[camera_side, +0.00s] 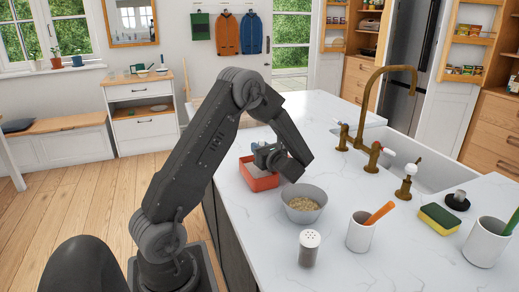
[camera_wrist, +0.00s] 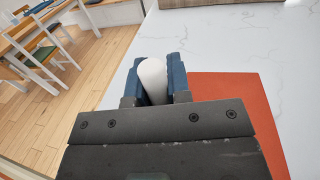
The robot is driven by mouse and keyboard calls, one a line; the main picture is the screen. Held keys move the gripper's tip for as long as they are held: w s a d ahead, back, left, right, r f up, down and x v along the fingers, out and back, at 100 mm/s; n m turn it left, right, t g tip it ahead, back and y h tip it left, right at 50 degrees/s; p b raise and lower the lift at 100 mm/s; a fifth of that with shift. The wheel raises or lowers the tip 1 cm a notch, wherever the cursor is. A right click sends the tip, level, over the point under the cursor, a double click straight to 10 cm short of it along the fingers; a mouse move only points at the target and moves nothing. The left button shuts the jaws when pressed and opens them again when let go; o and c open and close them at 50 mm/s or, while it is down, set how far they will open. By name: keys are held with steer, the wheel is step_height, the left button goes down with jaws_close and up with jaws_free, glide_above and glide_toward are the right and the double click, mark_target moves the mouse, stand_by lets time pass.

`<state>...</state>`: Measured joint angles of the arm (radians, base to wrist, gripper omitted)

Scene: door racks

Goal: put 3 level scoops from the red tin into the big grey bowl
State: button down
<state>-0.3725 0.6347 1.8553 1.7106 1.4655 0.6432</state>
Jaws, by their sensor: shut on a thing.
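My gripper (camera_side: 258,149) is over the tin. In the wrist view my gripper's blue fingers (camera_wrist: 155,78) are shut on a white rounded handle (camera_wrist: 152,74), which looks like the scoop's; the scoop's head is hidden. A red-orange surface (camera_wrist: 240,105), apparently the tin, lies to the right under the gripper. The big grey bowl (camera_side: 303,215) stands in front and to the right of the tin, with tan grains inside.
A shaker (camera_side: 309,250), a white cup with an orange-handled tool (camera_side: 361,234) and a yellow-green sponge (camera_side: 439,218) stand on the near counter. The brass tap (camera_side: 372,110) and sink are at the back right. The counter's left edge is close to the tin.

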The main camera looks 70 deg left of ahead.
mark_target(261, 140)
steer(key=shift+d+f, duration=0.1)
steer(key=shift+f, duration=0.15)
steer(key=shift+d, duration=2)
steer(key=shift+a, duration=0.1)
steer(key=shift+a, duration=1)
steer(key=shift+s, duration=0.1)
steer(key=shift+r, duration=0.15)
steer(key=shift+r, duration=2.95)
steer(key=shift+a, duration=0.1)
